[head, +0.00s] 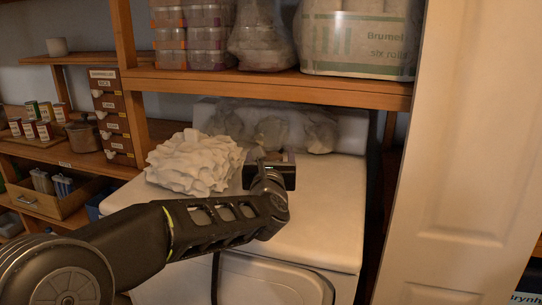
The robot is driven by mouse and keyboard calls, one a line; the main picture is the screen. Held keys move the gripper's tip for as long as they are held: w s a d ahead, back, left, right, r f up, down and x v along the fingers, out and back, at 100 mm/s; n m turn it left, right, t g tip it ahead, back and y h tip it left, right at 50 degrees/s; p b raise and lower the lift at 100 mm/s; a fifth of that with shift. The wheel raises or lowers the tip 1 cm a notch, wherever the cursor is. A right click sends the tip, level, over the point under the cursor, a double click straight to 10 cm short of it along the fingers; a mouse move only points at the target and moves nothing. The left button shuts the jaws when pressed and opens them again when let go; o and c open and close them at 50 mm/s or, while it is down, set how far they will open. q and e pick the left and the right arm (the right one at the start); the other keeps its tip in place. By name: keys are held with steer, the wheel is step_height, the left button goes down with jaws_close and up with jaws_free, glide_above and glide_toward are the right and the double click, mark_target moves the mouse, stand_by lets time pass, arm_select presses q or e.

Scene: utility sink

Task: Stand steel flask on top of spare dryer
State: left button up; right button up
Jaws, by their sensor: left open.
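The spare dryer (323,225) is a white front-loading machine under a wooden shelf, with a flat top. My left arm comes in from the lower left, and my left gripper (270,174) is over the dryer's top, pointing away from me toward the back. The gripper is open; its fingers are mostly hidden behind its own dark body. I cannot make out a steel flask; a small pale patch shows just behind the gripper, too hidden to name. My right gripper is not in view.
A crumpled white cloth heap (194,161) lies on the dryer's left. Cloudy plastic bags (271,131) sit at its back. A wooden shelf (275,87) with containers and a roll pack (358,42) hangs above. A white door (460,150) stands at right. The dryer top's right side is clear.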

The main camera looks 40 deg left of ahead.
arm_select(q)
steer(key=shift+r, duration=0.1)
steer(key=shift+s+d, duration=0.1)
steer(key=shift+s, duration=0.1)
steer(key=b+v, duration=0.1)
steer(key=v, duration=1)
steer(key=shift+s+d+b, duration=0.2)
steer(key=shift+b, duration=0.15)
